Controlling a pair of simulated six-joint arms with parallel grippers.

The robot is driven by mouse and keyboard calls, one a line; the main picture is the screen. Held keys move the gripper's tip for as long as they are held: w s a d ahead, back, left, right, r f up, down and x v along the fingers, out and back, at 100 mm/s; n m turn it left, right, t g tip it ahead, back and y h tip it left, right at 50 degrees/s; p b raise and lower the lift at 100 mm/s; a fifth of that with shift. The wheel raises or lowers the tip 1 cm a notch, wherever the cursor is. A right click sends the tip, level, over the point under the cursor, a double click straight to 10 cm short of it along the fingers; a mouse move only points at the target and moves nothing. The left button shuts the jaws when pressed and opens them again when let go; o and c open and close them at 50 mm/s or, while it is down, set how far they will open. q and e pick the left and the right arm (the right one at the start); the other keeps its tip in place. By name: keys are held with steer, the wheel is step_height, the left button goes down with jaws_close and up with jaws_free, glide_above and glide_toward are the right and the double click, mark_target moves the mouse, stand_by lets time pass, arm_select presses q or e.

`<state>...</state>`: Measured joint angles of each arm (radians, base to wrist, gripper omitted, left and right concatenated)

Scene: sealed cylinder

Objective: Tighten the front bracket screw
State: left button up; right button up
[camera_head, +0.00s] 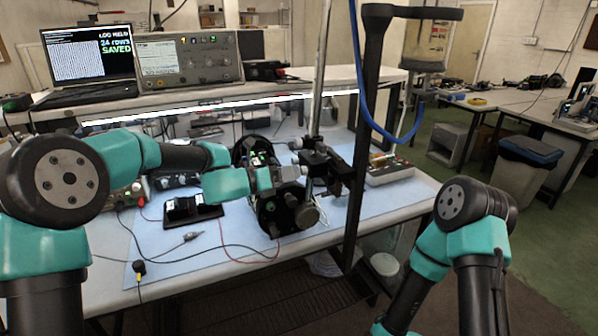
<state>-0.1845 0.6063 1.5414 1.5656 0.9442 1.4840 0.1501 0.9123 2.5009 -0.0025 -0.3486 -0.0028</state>
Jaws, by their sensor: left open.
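My left arm reaches in from the left, and its gripper (292,173) is at the middle of the bench, beside a black clamp bracket (322,164) on an upright metal rod (321,75). The gripper is open. Its fingertips are close to the bracket's left side; I cannot tell whether they touch it. The front bracket screw is too small to make out. A dark round assembly (272,218) sits just below and behind the gripper, partly hidden by it. My right arm's links show at the lower right, but its gripper is out of view.
A black post (362,130) and a hanging blue hose (385,128) stand right of the bracket. A black tray (193,210), a soldering-iron-like tool (183,244) and loose cables lie on the blue mat (165,262). A control box (390,172) sits at the right.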

mark_target(303, 171)
arm_select(q)
steer(key=shift+x, duration=1.6)
steer(key=c, duration=0.9)
